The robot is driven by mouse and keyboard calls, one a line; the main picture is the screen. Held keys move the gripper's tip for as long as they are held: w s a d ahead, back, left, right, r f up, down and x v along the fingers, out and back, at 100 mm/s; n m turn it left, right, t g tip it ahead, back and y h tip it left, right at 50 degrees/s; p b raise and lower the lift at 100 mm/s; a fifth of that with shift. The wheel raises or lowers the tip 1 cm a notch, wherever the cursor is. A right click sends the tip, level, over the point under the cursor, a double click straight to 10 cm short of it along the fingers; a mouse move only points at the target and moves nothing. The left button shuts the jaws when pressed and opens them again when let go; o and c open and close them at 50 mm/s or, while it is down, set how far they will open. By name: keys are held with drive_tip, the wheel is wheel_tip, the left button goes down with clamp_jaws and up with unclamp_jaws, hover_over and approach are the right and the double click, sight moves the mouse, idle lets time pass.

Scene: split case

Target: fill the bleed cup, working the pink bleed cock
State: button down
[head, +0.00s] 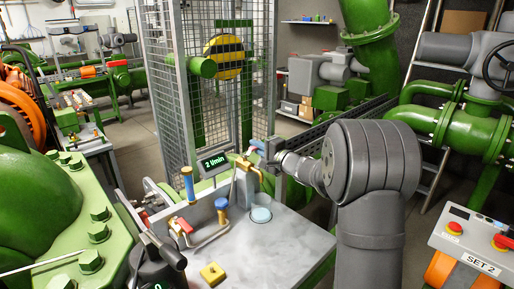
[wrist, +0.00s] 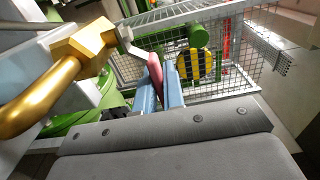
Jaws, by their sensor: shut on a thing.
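The pink bleed cock lever (wrist: 156,74) stands between the blue fingers of my gripper (wrist: 160,92) in the wrist view, and the gripper is shut on it. In the head view my gripper (head: 257,145) is at the top of the grey bleed fitting (head: 247,185), and the lever is mostly hidden by the fingers. A brass body with a bent brass pipe (wrist: 65,72) is left of the fingers in the wrist view. The pale blue clear bleed cup (head: 260,214) stands on the grey bench below the fitting. I cannot tell how full it is.
A display reading 2 l/min (head: 213,162) stands left of the fitting. Blue-topped and red-handled valves (head: 186,185) and a yellow block (head: 212,273) are on the bench (head: 285,245). A wire mesh cage (head: 225,90) stands behind. The bench's right front is clear.

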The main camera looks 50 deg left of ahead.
drive_tip(key=shift+t, duration=0.3)
drive_tip(key=shift+d+m+t, duration=0.35)
drive_tip(key=shift+m+t, duration=0.35)
drive_tip(key=shift+t, duration=0.1)
drive_tip(key=c, duration=1.5)
unclamp_jaws()
drive_tip(key=shift+d, duration=0.1)
drive_tip(key=d, duration=0.5)
drive_tip(key=s+d, duration=0.1)
drive_tip(key=d, duration=0.5)
drive_tip(key=s+d, duration=0.1)
drive_tip(key=d, duration=0.5)
drive_tip(key=shift+s, duration=0.1)
